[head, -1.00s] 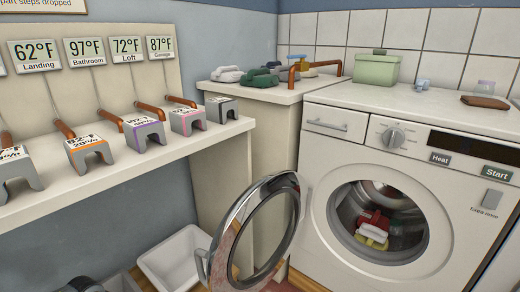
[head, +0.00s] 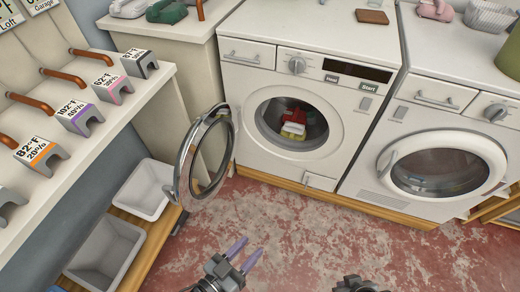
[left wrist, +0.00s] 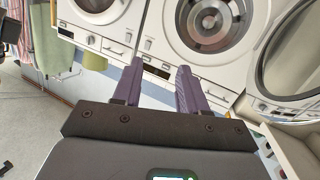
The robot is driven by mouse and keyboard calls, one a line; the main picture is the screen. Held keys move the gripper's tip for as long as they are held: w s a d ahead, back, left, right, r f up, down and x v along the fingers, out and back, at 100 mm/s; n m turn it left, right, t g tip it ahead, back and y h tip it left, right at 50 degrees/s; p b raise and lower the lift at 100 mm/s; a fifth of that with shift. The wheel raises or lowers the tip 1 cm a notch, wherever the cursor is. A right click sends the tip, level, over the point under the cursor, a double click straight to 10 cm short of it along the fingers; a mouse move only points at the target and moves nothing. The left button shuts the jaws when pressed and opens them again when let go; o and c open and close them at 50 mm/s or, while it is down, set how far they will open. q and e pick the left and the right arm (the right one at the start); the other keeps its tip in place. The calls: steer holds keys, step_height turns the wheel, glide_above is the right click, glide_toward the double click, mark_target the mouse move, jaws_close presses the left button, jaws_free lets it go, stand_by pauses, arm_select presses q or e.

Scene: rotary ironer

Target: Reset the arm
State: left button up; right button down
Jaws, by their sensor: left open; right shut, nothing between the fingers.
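My left gripper (head: 238,253) is at the bottom centre of the head view, over the floor in front of the machines. Its two purple fingers are apart with nothing between them; they also show in the left wrist view (left wrist: 157,88). My right gripper (head: 358,285) only just shows at the bottom edge, right of the left one. It is shut with no object seen in it, and its fingertips are mostly hidden. Both grippers are apart from the machines.
The front-loader (head: 263,82) has its round door (head: 183,165) swung open to the left, with red and yellow laundry (head: 294,122) inside. A second machine (head: 412,130) has its door shut. Two bins (head: 150,190) stand left under the shelf. The red floor between is clear.

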arm_select(q)
steer(key=a+f+n+g+y, duration=0.2)
steer(key=a+n+g+y, duration=0.2)
steer(key=a+y, duration=0.8)
steer(key=s+a+f+g+h, duration=0.2)
steer(key=s+a+g, duration=0.35)
steer(key=s, duration=0.35)
step_height(320, 180, up, 38)
steer(key=p, duration=3.8)
steer(key=shift+w+a+f+t, duration=0.25)
steer(key=shift+w+a+t, duration=0.05)
steer(key=shift+w+t, duration=0.1)
arm_select(e)
step_height(320, 180, up, 39)
